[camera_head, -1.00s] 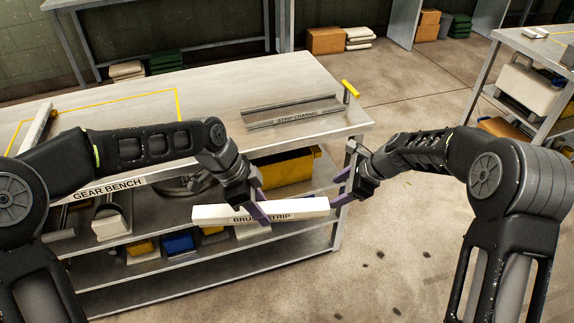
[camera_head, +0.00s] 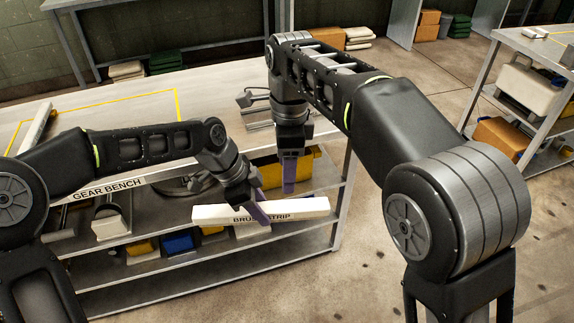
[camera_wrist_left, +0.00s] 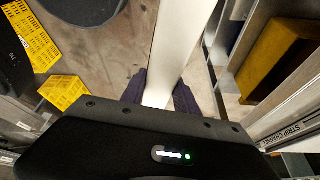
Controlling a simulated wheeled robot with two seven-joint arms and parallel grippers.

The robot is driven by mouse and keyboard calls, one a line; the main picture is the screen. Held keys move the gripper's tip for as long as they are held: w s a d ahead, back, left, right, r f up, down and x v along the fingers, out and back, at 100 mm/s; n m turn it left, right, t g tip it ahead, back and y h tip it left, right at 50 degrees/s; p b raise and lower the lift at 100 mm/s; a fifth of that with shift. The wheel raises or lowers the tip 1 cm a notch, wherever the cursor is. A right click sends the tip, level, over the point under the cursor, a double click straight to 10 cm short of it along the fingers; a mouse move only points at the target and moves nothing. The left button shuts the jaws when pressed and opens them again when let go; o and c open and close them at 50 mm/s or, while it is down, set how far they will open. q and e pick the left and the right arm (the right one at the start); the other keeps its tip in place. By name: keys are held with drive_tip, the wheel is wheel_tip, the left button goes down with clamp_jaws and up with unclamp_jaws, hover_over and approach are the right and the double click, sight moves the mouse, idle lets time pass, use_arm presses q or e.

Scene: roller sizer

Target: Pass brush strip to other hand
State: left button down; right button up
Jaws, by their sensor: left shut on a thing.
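The brush strip (camera_head: 305,208), a long white bar with a label on its side, is held roughly level in front of the gear bench. My left gripper (camera_head: 259,212) is shut on it left of the right half, its purple fingers crossing the label. In the left wrist view the strip (camera_wrist_left: 183,35) runs up between the two dark purple fingers (camera_wrist_left: 160,97). My right gripper (camera_head: 289,188) points down behind and above the strip, fingertips apart from it in the picture. Its fingers show edge-on, so their opening is hidden.
The gear bench (camera_head: 215,80) stands behind, with a yellow outline on top and a yellow bin (camera_head: 325,172) on its shelf. The strip channel (camera_head: 258,120) on the bench top is partly hidden by my right arm. Open floor lies to the right.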

sight(287, 205)
drive_tip(key=shift+w, duration=0.15)
drive_tip(key=shift+f, duration=0.1)
drive_tip(key=shift+d+f, duration=0.1)
drive_tip(key=shift+f, duration=1.1)
wheel_tip(287, 205, down, 10)
drive_tip(key=shift+r, duration=0.25)
clamp_jaws()
idle(0.4)
use_arm(q)
drive_tip(key=c, duration=0.8)
unclamp_jaws()
drive_tip(key=shift+c, duration=0.2)
use_arm(e)
drive_tip(key=shift+r, duration=0.1)
